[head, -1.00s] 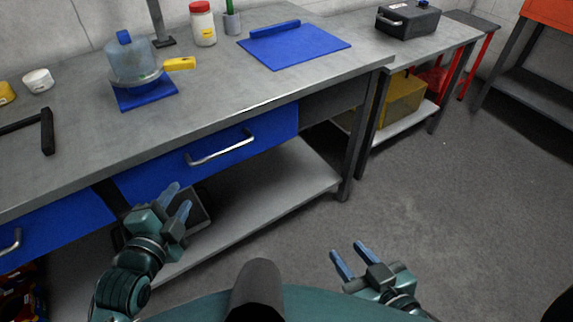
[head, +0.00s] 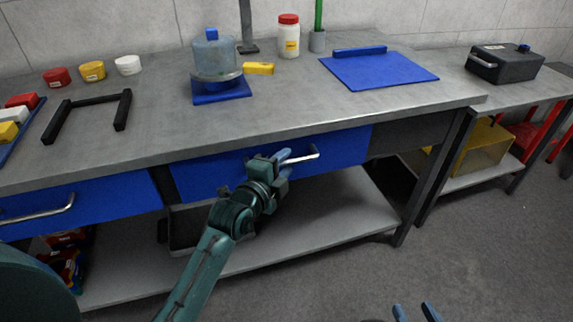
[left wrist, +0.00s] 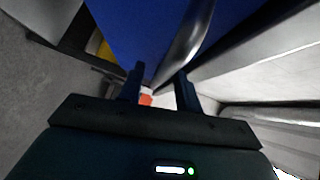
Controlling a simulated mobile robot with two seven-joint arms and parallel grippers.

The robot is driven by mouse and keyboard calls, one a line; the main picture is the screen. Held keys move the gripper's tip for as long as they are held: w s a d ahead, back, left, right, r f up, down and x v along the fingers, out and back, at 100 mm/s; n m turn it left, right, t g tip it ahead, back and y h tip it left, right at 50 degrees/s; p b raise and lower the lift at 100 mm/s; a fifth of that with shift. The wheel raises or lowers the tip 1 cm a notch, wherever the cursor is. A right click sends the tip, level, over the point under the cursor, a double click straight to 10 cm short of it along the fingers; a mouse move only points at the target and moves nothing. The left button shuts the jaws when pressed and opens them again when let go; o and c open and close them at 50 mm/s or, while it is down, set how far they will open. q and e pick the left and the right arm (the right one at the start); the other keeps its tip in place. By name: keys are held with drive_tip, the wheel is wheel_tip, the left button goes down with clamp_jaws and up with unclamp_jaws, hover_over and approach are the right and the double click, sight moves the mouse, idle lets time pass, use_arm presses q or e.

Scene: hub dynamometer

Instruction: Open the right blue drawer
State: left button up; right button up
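The right blue drawer (head: 208,178) is under the workbench top, its front flush with the bench and looking shut.
A left blue drawer (head: 95,205) with its own handle sits beside it. A lower shelf (head: 335,215) lies beneath. On the workbench top (head: 290,110) stand a jug (head: 213,55), a white jar (head: 289,40) and a blue board (head: 385,70). Floor in front is clear.

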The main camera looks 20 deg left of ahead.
use_arm(q)
drive_tip(key=shift+x, duration=0.8)
drive_tip(key=shift+c, duration=0.3)
clamp_jaws()
